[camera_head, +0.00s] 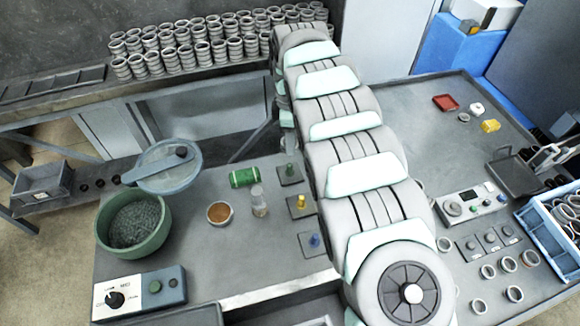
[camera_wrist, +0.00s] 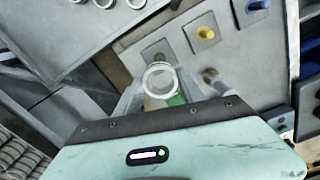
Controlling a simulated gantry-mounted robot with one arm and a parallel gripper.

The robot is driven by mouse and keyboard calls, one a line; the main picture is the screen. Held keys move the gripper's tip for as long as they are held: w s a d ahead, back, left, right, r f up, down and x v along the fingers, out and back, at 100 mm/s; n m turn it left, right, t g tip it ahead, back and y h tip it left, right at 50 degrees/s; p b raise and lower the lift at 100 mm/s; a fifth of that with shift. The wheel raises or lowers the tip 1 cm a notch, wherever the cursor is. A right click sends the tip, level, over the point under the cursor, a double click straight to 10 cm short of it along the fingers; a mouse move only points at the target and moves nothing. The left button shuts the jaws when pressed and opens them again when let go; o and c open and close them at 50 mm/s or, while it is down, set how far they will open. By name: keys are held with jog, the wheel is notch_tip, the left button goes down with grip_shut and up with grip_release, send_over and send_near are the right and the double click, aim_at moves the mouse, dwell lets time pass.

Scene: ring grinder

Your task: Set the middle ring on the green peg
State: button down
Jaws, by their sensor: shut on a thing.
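My gripper (camera_wrist: 160,84) is shut on a pale metal ring (camera_wrist: 146,82), held between its two fingers in the wrist view. The green peg's square plate (camera_wrist: 150,50) lies just beyond the ring. The green peg (camera_head: 289,169) stands on its plate in the head view, left of my arm. In the wrist view the ring is close to that plate, but its height above it cannot be told. The yellow peg (camera_wrist: 205,32) and blue peg (camera_wrist: 257,5) stand further off. In the head view my gripper and the held ring are hidden.
A green tub (camera_head: 103,228) is further left. Several loose rings (camera_head: 509,264) lie at the right, near a control box (camera_head: 468,204).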

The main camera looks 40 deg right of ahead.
aim_at(290, 164)
notch_tip(290, 164, down, 12)
jog(key=shift+f+b, duration=0.25)
jog(key=shift+b, duration=0.25)
jog(key=shift+w+f, duration=0.1)
jog(key=c, duration=0.7)
grip_release()
notch_tip(290, 164, up, 12)
jog(key=p, duration=0.1)
jog(key=shift+r, duration=0.2)
